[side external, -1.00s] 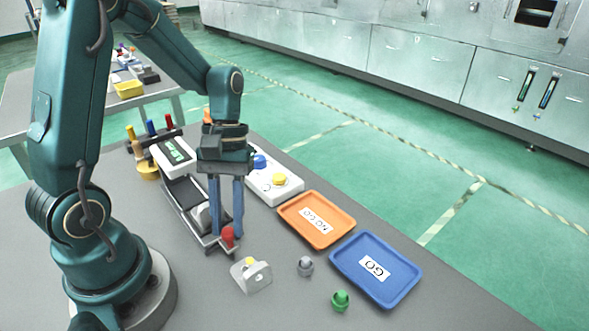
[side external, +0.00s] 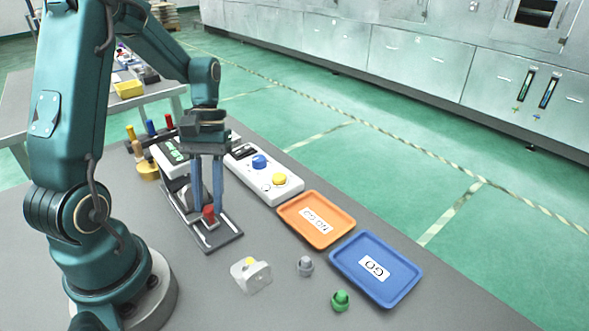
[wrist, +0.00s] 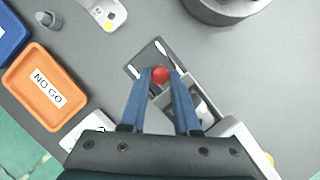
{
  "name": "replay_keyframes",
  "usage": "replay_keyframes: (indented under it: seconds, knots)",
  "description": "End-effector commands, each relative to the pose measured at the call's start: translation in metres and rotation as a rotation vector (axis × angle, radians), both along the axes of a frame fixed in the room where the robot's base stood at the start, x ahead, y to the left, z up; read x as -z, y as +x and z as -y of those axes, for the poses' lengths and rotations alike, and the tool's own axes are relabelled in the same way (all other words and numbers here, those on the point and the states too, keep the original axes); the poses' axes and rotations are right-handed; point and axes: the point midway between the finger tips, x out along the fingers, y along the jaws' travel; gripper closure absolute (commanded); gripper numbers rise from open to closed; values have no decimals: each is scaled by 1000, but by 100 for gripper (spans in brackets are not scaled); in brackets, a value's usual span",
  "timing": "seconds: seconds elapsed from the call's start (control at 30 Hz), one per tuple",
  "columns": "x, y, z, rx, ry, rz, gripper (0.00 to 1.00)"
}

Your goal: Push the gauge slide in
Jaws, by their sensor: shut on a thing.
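The gauge slide's red knob (side external: 208,214) stands between the fingertips of my gripper (side external: 207,206), which is shut on it. In the wrist view the red knob (wrist: 160,74) shows between the two blue fingers. The slide's dark base plate (side external: 224,238) has two pale strips and lies bare in front of the knob. The gauge (side external: 166,152), a white box with a green display, stands at the back end, partly hidden by my gripper. A light metal casting (wrist: 203,113) sits on the slide behind the knob, mostly covered by the fingers in the side view.
A white control box (side external: 265,177) with blue and yellow knobs stands close to the right. Beyond lie the orange NO GO tray (side external: 281,210) and blue GO tray (side external: 390,300). A pale bracket (side external: 252,277), grey plug (side external: 305,266) and green plug (side external: 340,300) stand nearer the front.

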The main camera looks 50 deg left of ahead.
Motion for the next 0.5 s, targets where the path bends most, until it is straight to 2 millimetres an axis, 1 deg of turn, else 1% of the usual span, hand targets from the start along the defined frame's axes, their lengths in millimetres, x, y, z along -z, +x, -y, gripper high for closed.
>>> replay_keyframes:
  seconds: [0.03,0.07,0.1,0.37,0.5]
  knots:
    - [-1,1,0,-1,2,4,59]
    - [-1,1,0,0,1,4,47]
    - [0,1,0,1,2,4,40]
    - [0,0,0,1,1,2,40]
    - [-6,3,-2,1,2,4,40]
